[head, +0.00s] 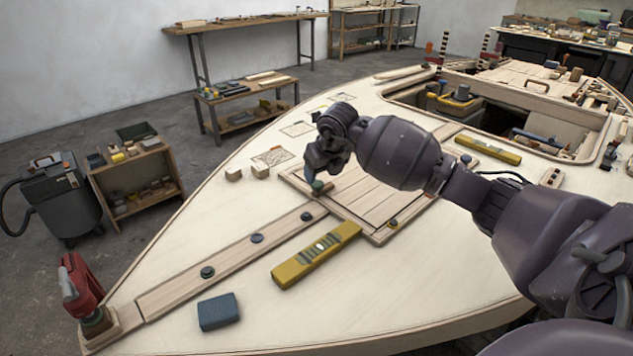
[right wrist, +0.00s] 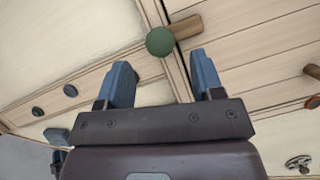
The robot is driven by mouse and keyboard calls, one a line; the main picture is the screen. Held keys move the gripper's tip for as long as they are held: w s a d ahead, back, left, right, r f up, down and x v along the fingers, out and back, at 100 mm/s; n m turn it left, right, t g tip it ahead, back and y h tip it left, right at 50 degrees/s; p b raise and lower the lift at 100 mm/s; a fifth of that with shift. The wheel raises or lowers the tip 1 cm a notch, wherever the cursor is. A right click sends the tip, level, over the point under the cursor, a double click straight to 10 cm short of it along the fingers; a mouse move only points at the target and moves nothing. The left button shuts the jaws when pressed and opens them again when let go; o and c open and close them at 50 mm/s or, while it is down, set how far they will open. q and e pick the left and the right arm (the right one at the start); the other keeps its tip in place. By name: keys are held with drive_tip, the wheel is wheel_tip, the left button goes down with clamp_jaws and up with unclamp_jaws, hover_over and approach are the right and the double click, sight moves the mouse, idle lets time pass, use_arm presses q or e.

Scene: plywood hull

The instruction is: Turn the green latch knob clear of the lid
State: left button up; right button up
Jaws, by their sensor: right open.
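In the right wrist view the round green knob (right wrist: 160,42) sits at a seam. A short wooden bar (right wrist: 187,27) runs from it to the right, over the lid's planks (right wrist: 255,65). My right gripper (head: 315,178) is at the knob, pointing down. In the right wrist view its two blue-grey fingers (right wrist: 160,62) are open, and the knob shows just beyond and between their tips, apparently not gripped. My left gripper is not in view.
A yellow level (head: 316,254) and a blue block (head: 218,312) lie on the near deck. Small wooden blocks (head: 260,171) lie left of the lid. A red-handled tool (head: 80,285) stands at the bow. An open hatch (head: 470,105) is behind.

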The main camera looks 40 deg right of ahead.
sight(318, 183)
drive_tip(key=shift+b+x, duration=0.4)
drive_tip(key=shift+x, duration=1.55)
drive_tip(key=c, duration=0.9)
